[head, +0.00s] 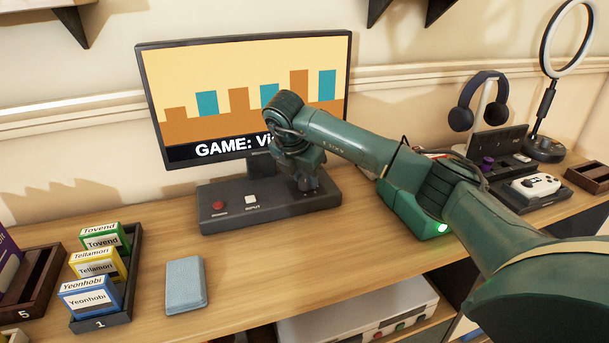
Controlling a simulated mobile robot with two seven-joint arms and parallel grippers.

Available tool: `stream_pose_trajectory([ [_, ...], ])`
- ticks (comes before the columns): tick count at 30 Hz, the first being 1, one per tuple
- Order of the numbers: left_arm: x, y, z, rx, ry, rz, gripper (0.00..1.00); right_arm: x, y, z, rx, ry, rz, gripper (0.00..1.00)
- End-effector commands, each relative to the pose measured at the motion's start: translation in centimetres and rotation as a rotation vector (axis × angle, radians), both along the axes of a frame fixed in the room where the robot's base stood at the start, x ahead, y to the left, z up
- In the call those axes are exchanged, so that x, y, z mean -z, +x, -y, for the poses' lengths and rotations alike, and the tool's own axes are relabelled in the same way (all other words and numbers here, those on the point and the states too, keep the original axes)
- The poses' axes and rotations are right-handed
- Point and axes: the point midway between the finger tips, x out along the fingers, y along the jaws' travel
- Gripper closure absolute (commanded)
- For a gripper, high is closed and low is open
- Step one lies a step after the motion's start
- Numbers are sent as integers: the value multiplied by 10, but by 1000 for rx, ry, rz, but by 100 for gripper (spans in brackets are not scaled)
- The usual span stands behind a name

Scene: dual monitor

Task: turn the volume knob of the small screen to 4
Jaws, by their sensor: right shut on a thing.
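The screen (240,98) stands at the back of the desk and shows a bar-like game picture with the text "GAME: Vi…", the rest covered by my arm. Its dark control base (262,217) has a red button (218,206) and a white button (250,200) labelled INPUT. My right gripper (307,187) points down at the right part of this base and is shut on the knob there. The fingers hide the knob and any numbers around it, so its setting cannot be read. My left gripper is out of view.
Game boxes (93,265) stand in a dark holder at left, beside a blue-grey block (185,284). Headphones (479,101), a ring light (567,40) and a white controller (535,186) are at right. The desk in front of the base is clear.

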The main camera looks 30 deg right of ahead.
Motion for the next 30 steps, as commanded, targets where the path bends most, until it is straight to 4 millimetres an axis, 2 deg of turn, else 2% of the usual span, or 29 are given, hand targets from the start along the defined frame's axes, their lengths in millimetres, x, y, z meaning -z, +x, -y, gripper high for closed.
stream_pose_trajectory([
  [2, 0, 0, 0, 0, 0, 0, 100, 0, 0, 0, 2, 2, 2, 93],
  [3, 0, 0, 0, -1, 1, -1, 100, 0, 0, 0, 2, 2, 2, 69],
  [10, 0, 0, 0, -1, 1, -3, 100, 0, 0, 0, 0, 1, 1, 50],
  [20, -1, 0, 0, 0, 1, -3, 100, -4, 0, -1, -1, 1, 2, 48],
  [23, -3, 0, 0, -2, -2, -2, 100, -16, -2, -6, -2, 2, 4, 48],
  [30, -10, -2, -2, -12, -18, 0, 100, -65, -11, -23, -2, 1, 6, 48],
])
